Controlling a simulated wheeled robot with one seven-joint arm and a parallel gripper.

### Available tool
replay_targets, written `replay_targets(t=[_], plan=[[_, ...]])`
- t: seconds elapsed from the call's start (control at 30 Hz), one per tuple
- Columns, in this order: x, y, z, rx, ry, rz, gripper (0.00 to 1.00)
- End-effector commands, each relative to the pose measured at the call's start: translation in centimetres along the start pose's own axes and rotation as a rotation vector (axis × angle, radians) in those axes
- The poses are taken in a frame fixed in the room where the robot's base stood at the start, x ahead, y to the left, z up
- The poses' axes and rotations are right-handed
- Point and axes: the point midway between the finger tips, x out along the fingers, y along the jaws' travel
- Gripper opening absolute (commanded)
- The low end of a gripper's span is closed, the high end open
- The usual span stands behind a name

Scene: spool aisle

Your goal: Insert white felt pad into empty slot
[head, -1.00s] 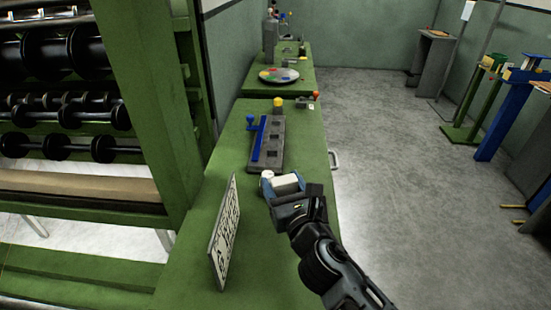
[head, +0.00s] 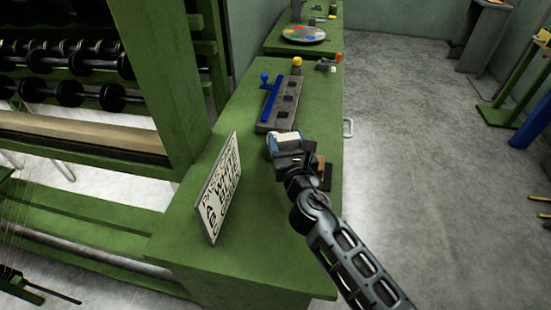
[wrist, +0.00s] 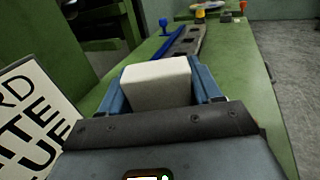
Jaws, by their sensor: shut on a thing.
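My gripper (head: 287,139) is shut on the white felt pad (wrist: 157,84), a pale block between two blue fingers in the wrist view. The pad's top and near face show; its lower part is hidden. In the head view the pad is small and partly covered by my gripper. A grey slotted block (head: 269,128) lies on the green bench just beyond my gripper, with dark square openings (head: 289,97) in a row. A blue bar (head: 272,98) runs along its left side. The pad is apart from the openings, on the near side of the block.
A lettered sign (head: 218,187) stands on the green bench (head: 225,250) at the near left. A blue knob (head: 265,77), a yellow-topped post (head: 297,63) and a red knob (head: 339,57) are near the block. A colored disc (head: 303,34) lies farther back. Grey floor (head: 410,150) is open at right.

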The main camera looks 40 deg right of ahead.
Motion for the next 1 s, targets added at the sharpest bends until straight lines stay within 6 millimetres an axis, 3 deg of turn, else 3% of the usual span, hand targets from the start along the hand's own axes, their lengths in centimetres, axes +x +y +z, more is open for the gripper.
replay_targets(t=[0.2,0.53,1.0], plan=[[0.8,2.5,-1.6,0.001,-0.001,0.000,0.34],[0.8,2.7,-5.4,-0.001,0.000,0.000,0.34],[0.8,2.7,-6.1,0.001,-0.001,0.000,0.34]])
